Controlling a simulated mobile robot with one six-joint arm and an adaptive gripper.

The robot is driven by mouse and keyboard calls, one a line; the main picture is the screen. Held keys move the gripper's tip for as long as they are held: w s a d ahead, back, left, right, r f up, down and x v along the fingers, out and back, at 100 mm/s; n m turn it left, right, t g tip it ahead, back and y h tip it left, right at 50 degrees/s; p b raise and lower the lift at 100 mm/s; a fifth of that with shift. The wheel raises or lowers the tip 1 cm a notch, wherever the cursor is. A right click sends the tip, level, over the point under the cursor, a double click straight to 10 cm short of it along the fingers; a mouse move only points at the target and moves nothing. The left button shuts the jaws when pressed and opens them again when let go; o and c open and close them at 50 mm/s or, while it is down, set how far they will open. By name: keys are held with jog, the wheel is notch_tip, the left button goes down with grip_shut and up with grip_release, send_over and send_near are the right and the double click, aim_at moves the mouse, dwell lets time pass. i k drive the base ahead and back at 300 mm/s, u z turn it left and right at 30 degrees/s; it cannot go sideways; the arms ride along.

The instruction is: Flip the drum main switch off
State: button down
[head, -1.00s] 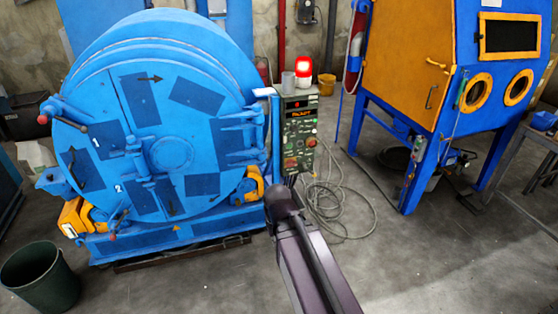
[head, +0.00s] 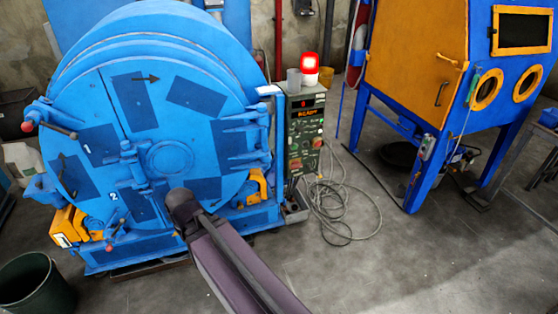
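The blue drum machine (head: 165,62) fills the left of the head view, its round door facing me. The control box (head: 306,128) stands at the drum's right side. It has a lit display (head: 305,113), several small buttons and a red knob (head: 295,164) low on its front. A second red control (head: 317,143) is on its right edge. I cannot tell which one is the main switch or how it is set. My arm reaches up from the bottom to in front of the drum's lower right; my gripper is not visible.
A blue and orange blasting cabinet (head: 415,55) on legs stands at the right. Loose grey cables (head: 345,212) lie on the floor below the control box. A dark green bin (head: 35,285) is at lower left. The floor at lower right is clear.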

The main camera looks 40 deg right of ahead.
aim_at(295, 164)
jog(key=u, duration=0.05)
jog(key=i, duration=0.85)
jog(key=z, duration=0.45)
jog(key=i, duration=0.6)
jog(key=z, duration=0.45)
